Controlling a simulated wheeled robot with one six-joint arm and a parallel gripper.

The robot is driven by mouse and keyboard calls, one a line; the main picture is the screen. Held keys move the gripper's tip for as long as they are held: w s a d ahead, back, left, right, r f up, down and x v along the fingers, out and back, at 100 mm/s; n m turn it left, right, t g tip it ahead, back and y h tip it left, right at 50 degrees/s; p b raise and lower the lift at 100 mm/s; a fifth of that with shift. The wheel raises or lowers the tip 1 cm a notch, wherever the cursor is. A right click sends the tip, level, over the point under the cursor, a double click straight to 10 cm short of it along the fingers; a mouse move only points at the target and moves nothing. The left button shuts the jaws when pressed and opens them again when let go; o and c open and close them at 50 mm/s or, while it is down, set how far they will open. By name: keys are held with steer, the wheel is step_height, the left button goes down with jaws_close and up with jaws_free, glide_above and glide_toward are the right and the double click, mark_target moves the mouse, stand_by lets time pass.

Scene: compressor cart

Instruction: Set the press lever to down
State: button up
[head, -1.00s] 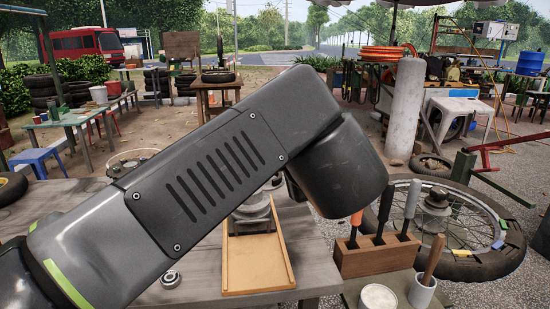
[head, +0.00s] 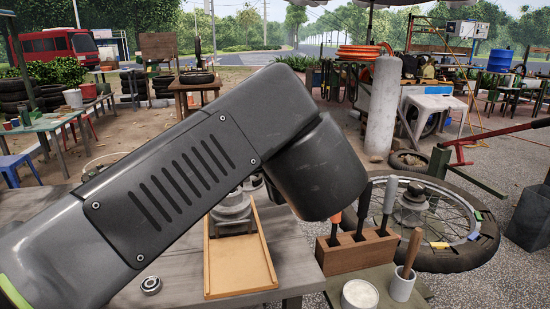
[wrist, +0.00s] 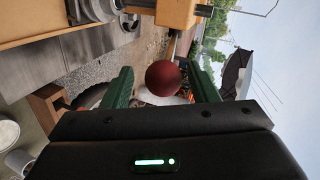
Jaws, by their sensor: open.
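The press lever shows by its dark red ball knob (wrist: 163,78) in the wrist view. My gripper (wrist: 162,70) is open, with one green finger on each side of the knob. The knob appears between the fingers, with gaps on both sides; I cannot tell how deep it sits. Part of the press, a tan block (wrist: 178,12) with a metal rod, is at the top of the wrist view. In the head view my arm hides most of the press and the lever; only its grey round lower part (head: 234,207) shows. The lever's angle cannot be read.
A wooden tray (head: 268,272) is on the grey bench (head: 190,270), with a small bearing (head: 150,285) to its left. A wooden block with upright tools (head: 345,258), a white cup (head: 402,285) and a wheel (head: 470,257) are to the right.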

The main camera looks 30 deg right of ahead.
steer(key=p+v, duration=0.2)
steer(key=v, duration=1)
steer(key=shift+s+r, duration=0.2)
steer(key=shift+s, duration=0.15)
steer(key=shift+a, duration=0.1)
steer(key=shift+w, duration=0.1)
stand_by(0.8)
steer(key=b+x, duration=0.1)
steer(key=x, duration=0.6)
steer(key=shift+w+f, duration=0.2)
steer(key=shift+w, duration=0.1)
stand_by(0.4)
stand_by(0.5)
